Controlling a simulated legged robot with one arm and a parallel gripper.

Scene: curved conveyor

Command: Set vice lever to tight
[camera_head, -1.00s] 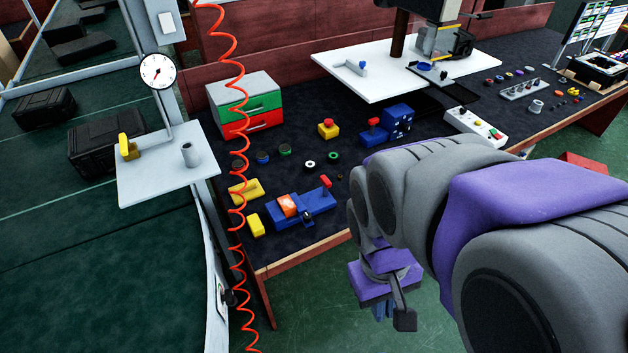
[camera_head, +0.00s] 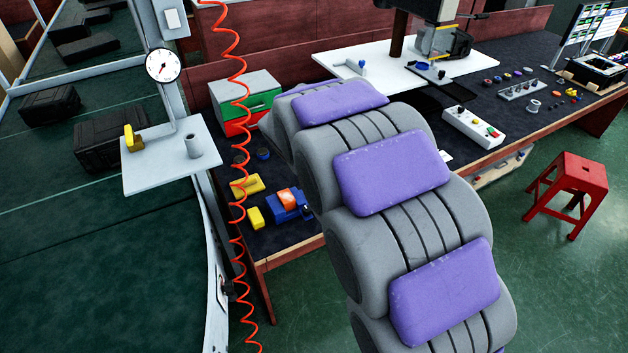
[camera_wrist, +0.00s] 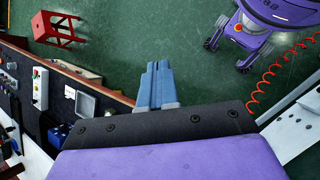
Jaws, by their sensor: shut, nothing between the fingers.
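The blue vice (camera_head: 283,212) sits near the front left edge of the dark workbench in the head view, with an orange block (camera_head: 287,197) at it. My arm covers the vice's right part, so I cannot see the lever's full shape or position. My gripper (camera_wrist: 157,66) shows in the wrist view, its two blue fingers together and empty, pointing over the green floor beside the bench. It is hidden in the head view.
Yellow blocks (camera_head: 255,217) lie left of the vice. A red coiled hose (camera_head: 237,130) hangs in front of the bench's left end. A shelf (camera_head: 150,180) with a gauge above stands left. A red stool (camera_head: 572,185) stands on open floor at right.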

